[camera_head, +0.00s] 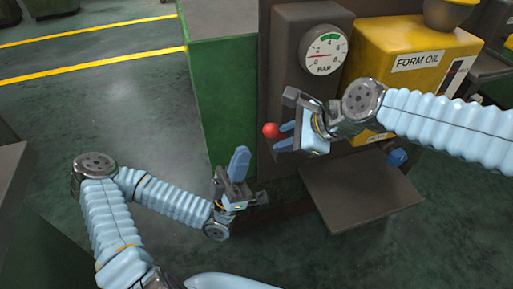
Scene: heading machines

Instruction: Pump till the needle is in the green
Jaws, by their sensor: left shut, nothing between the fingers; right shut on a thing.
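The round pressure gauge (323,50), marked BAR, is on the dark panel at the top. Its red needle lies near the low end, on the left of the dial; the green marks are around the upper part, but too small to read exactly. A red ball knob (270,130) stands out in front of the panel below the gauge. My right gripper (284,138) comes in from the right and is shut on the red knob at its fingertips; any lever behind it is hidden. My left gripper (239,163) is shut and empty, lower and to the left of the knob.
A yellow FORM OIL tank (412,42) stands right of the gauge, behind my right arm. A grey plate (358,187) juts out below. A green machine side (222,95) is left of the panel. Open floor with yellow lines (95,65) lies to the left.

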